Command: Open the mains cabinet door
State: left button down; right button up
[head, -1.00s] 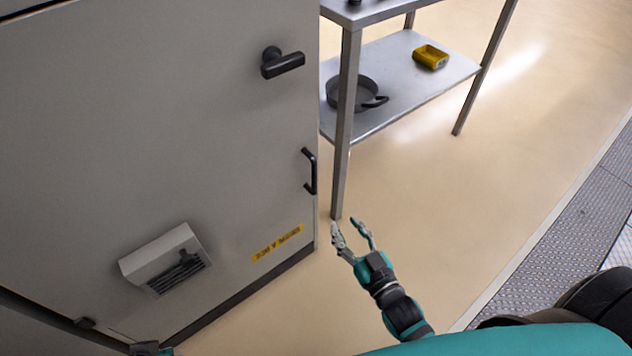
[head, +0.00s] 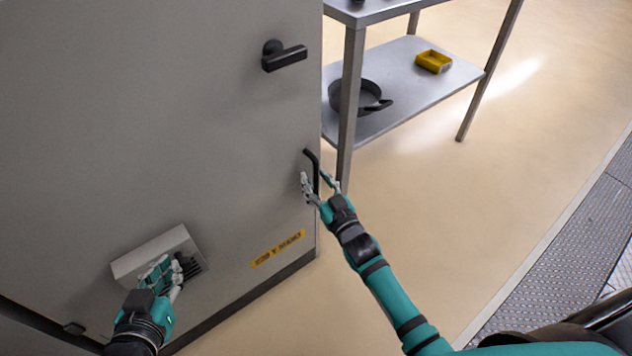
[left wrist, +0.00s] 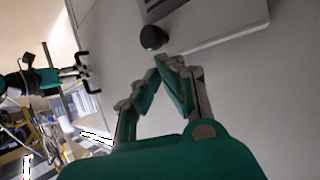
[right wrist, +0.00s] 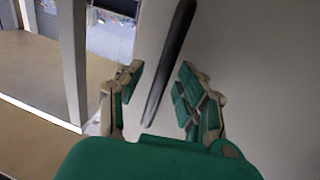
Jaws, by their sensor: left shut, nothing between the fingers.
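The grey mains cabinet door (head: 180,120) looks closed. Its black turn handle (head: 284,57) sits high near the right edge, with its lever pointing right. Below it is a black upright pull handle (head: 313,160). My right gripper (head: 322,177) is open at the pull handle. In the right wrist view the handle bar (right wrist: 170,60) runs between the spread fingers (right wrist: 160,80), and I see no grip on it. My left gripper (head: 172,264) is shut and empty in front of the vent box low on the door. Its fingertips (left wrist: 168,62) meet in the left wrist view.
The vent box (head: 155,252) juts from the door, and a yellow label (head: 278,249) is right of it. The floor at right is clear.

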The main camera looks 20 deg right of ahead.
jog(key=shift+w, duration=0.2)
grip_shut()
dwell(0.6)
